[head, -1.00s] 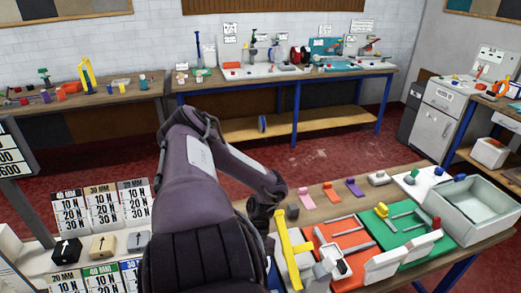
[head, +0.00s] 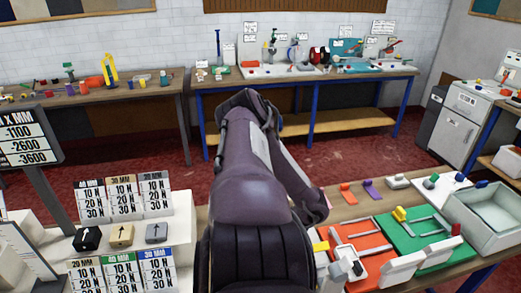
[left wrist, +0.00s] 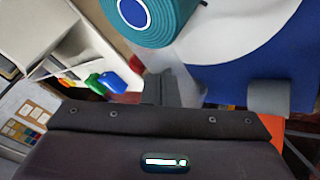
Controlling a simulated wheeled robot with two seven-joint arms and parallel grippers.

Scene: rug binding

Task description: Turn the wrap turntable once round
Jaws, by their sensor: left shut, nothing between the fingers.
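I cannot pick out the wrap turntable with certainty. The left wrist view shows a flat blue surface (left wrist: 225,85) with a curved edge against a white area (left wrist: 225,30), which may be part of it. A teal roll with a blue core (left wrist: 170,25) is at the top of that view. My left gripper (left wrist: 175,85) is shut and empty, its fingers below the roll and beside the blue surface; I cannot tell whether they touch anything. In the head view a purple arm of mine fills the middle, and no gripper fingers show clearly. My right gripper is not in view.
The bench on the right holds an orange board (head: 365,237), a green board (head: 415,240) and a grey bin (head: 490,215). Force cards (head: 122,193) and arrow blocks (head: 122,235) stand at the left. Tool benches line the back wall. Red floor lies open between.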

